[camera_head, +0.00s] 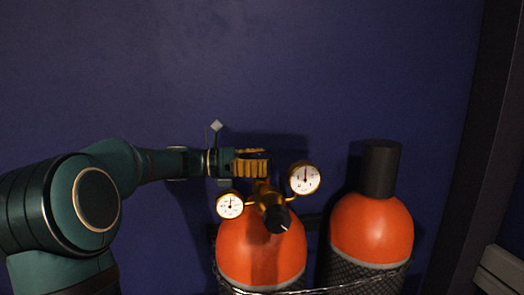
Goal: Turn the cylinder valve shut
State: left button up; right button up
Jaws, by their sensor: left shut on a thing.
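The left orange gas cylinder (258,252) stands upright, with a brass regulator and a black knob (277,219) at its top. Two round white gauges sit on the regulator, one at the left (229,205) and a higher one at the right (304,179). My left gripper (254,164) reaches in from the left just above the regulator. It is shut on the cylinder valve at the top of this cylinder; the gripper hides most of the valve, so its turn position cannot be told. My right gripper is not in view.
A second orange cylinder (371,231) with a black cap (380,168) stands close at the right. A chain (338,289) runs across the front of both cylinders. A dark blue wall (330,70) is behind; a dark post (483,150) stands at the right.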

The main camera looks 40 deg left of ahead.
aim_at(261, 155)
pick_arm(q)
jog(key=m+g+h+p, duration=0.2)
jog(key=p, duration=0.1)
jog(key=shift+r+g, duration=0.2)
jog(key=shift+g, duration=0.2)
jog(key=shift+f+m+g+h+p, duration=0.15)
jog(key=shift+m+g+h+p, duration=0.35)
jog(key=shift+m+g, duration=0.1)
jog(key=shift+m+g+h, duration=0.3)
jog(key=shift+m+g, duration=0.2)
jog(key=shift+g, duration=0.2)
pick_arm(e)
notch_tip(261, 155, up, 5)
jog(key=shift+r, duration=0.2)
pick_arm(q)
jog(key=o, duration=1.2)
jog(key=shift+a, duration=0.1)
notch_tip(261, 155, up, 10)
jog(key=shift+f, duration=0.1)
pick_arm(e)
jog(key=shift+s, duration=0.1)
